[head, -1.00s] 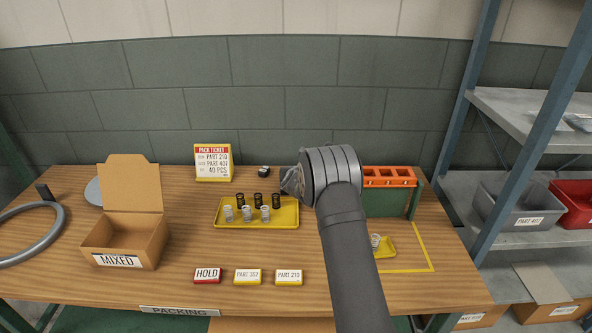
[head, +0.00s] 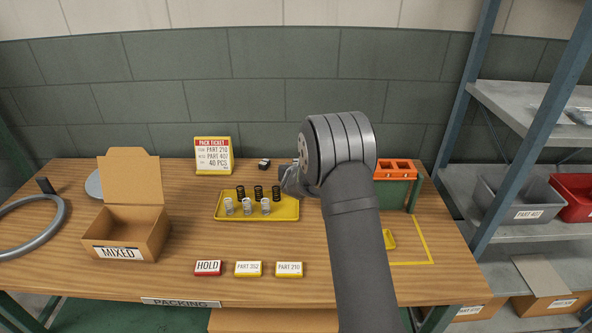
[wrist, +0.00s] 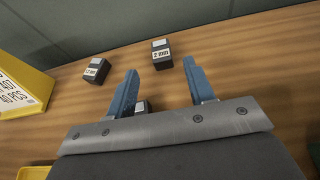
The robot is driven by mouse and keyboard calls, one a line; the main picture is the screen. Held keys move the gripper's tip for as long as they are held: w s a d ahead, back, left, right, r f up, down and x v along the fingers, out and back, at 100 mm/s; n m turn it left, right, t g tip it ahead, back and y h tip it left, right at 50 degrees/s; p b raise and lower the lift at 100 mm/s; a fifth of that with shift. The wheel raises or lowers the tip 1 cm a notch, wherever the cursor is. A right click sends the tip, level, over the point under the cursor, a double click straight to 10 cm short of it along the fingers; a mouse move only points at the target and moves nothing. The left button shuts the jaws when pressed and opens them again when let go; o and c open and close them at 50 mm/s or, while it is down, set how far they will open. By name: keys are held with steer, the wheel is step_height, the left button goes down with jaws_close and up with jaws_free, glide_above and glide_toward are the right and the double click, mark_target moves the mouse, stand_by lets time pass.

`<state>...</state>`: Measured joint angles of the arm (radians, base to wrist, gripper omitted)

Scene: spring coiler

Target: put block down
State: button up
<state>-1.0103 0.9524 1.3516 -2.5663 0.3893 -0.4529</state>
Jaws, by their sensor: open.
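Several small dark blocks with white labels stand on the wooden bench in the wrist view. One block (wrist: 161,54) reads "2 mm" and stands just beyond the fingertips. A second labelled block (wrist: 96,70) stands to the left. A third block (wrist: 142,106) shows low between the fingers, mostly hidden by the gripper's front plate. My gripper (wrist: 160,69) is open, its two blue fingers apart. I cannot tell whether they touch the third block. In the head view one dark block (head: 264,163) shows at the back of the bench, and my wrist hides the area to its right.
A yellow tray (head: 225,217) of dark and light springs lies left of my wrist. The pack ticket (head: 213,156) stands behind it; a MIXED box (head: 121,253) is at left. An orange-topped green rack (head: 397,190) stands behind my arm at right. Bare wood lies between box and tray.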

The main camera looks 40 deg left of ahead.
mark_target(296, 161)
steer(key=shift+v, duration=1.7)
steer(key=x, duration=1.1)
steer(key=shift+w+a+f, duration=0.3)
steer(key=shift+w, duration=0.05)
steer(key=shift+f, duration=0.15)
steer(key=shift+r, duration=0.25)
